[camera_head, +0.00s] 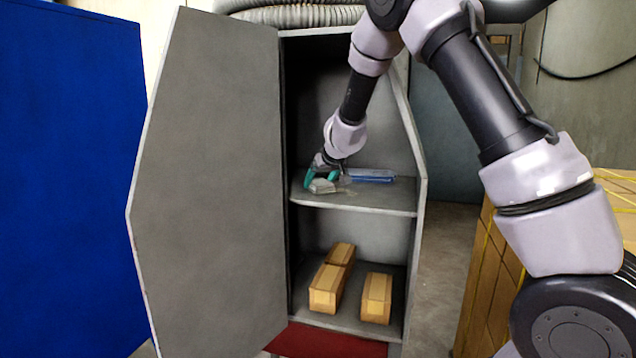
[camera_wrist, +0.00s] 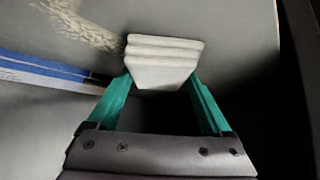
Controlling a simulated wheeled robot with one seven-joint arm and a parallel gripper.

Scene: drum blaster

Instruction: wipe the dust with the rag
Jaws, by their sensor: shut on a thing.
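My gripper (camera_wrist: 160,92) is shut on a folded white rag (camera_wrist: 163,58), held between its two green fingers. In the head view my gripper (camera_head: 322,177) reaches into the open grey cabinet, and the rag (camera_head: 321,186) is at the upper shelf (camera_head: 365,200). Whether the rag touches the shelf is hard to tell. A pale tan patch of dust (camera_wrist: 85,27) lies on the shelf to the upper left of the rag in the wrist view; a faint part of the dust (camera_head: 347,193) shows right of the rag in the head view.
A blue-and-white flat thing (camera_head: 372,176) lies on the shelf behind and right of my gripper. Several cardboard boxes (camera_head: 376,298) stand on the lower shelf. The cabinet door (camera_head: 210,180) stands open at left, and the right side wall (camera_head: 423,190) bounds the shelf.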

